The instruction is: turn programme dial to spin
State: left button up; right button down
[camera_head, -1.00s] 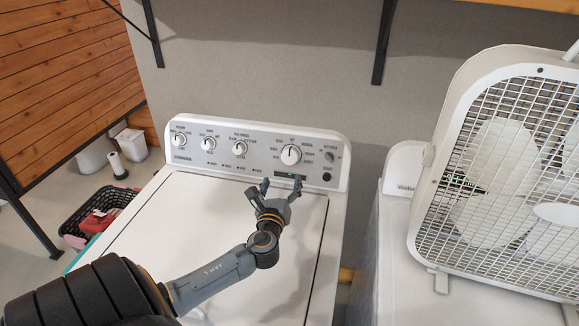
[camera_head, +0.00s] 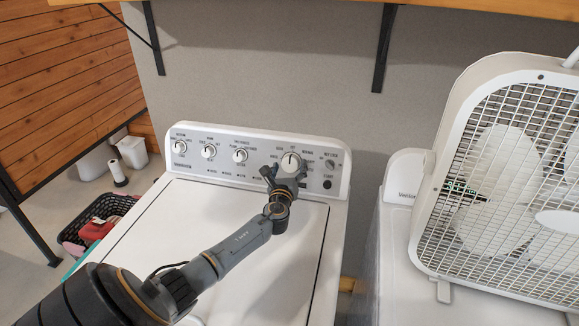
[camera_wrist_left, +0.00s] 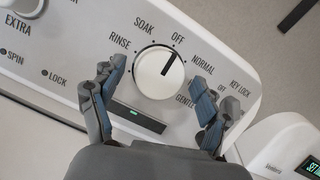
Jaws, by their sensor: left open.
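The programme dial is a round white knob (camera_head: 291,161) on the washer's grey control panel (camera_head: 225,143). In the left wrist view the knob (camera_wrist_left: 158,73) has a dark pointer line aimed near OFF. RINSE, SOAK, OFF, NORMAL and GENTLE labels surround it; no SPIN label shows beside this knob. My left gripper (camera_head: 283,171) is open in front of the dial. In the left wrist view its fingers (camera_wrist_left: 157,80) stand on either side of the knob, with visible gaps; contact does not show. My right gripper is out of view.
A small knob (camera_head: 330,164) and a dark button (camera_head: 327,184) lie to the right. A white box fan (camera_head: 437,245) stands on the neighbouring machine. The washer lid (camera_head: 170,240) is clear.

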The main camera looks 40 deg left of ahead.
pick_arm(q)
jog(key=shift+w+a, duration=0.2)
jog(key=shift+w, duration=0.1)
jog(key=shift+c, duration=0.5)
jog(key=c, duration=1.1)
jog(key=shift+o, duration=0.2)
jog(key=shift+n, duration=0.3)
